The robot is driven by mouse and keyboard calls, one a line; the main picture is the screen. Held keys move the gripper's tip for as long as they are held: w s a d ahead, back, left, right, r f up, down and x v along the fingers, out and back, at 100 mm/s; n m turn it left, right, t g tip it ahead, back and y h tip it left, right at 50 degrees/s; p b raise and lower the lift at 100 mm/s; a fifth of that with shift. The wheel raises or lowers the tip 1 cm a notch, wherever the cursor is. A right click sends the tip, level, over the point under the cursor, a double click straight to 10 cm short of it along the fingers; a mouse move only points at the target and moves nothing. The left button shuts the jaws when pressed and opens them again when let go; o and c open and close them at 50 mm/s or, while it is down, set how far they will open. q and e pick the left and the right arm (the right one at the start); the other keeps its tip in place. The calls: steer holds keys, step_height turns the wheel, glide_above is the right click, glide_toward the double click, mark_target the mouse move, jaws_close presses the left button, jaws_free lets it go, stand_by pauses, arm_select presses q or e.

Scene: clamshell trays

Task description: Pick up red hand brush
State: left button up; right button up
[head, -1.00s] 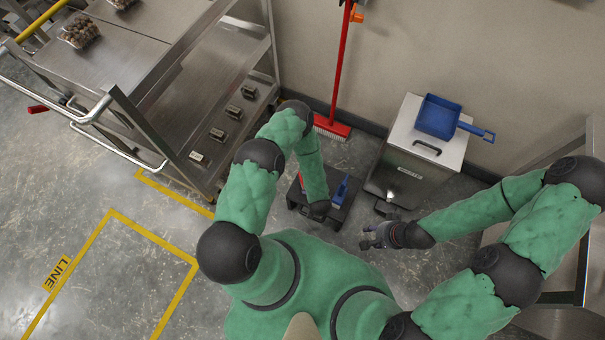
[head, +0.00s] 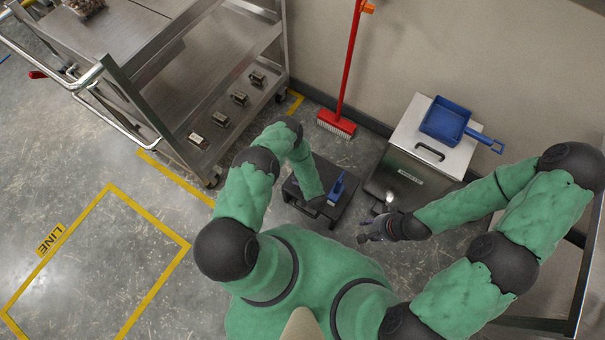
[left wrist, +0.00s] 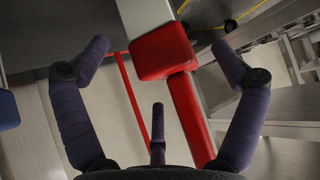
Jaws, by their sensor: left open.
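The red hand brush (left wrist: 163,52) fills the middle of the left wrist view, its red handle (left wrist: 190,112) running down toward the palm. My left gripper (left wrist: 160,47) is open, one finger on each side of the brush, with visible gaps to both. In the head view the red brush and my left gripper are hidden behind my left forearm, over the black stool (head: 318,212). My right gripper (head: 368,231) is low over the floor, right of the stool and away from the brush; its fingers are too small to read.
A blue hand brush (head: 336,190) stands on the stool; something blue (left wrist: 7,110) shows at the left wrist view's edge. The waste bin (head: 408,178) with a blue dustpan (head: 445,120) is to the right. A red broom (head: 337,123) leans on the wall. A steel trolley (head: 190,95) is left.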

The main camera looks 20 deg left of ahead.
arm_select(q)
steer(key=b+x, duration=0.1)
steer(key=x, duration=0.2)
steer(key=shift+w+f+b, duration=0.1)
steer(key=shift+f+b, duration=0.2)
steer(key=shift+b, duration=0.1)
steer(key=shift+w+a+f, duration=0.15)
steer(key=shift+w+a, duration=0.05)
steer(key=shift+w, duration=0.05)
steer(key=c, duration=1.4)
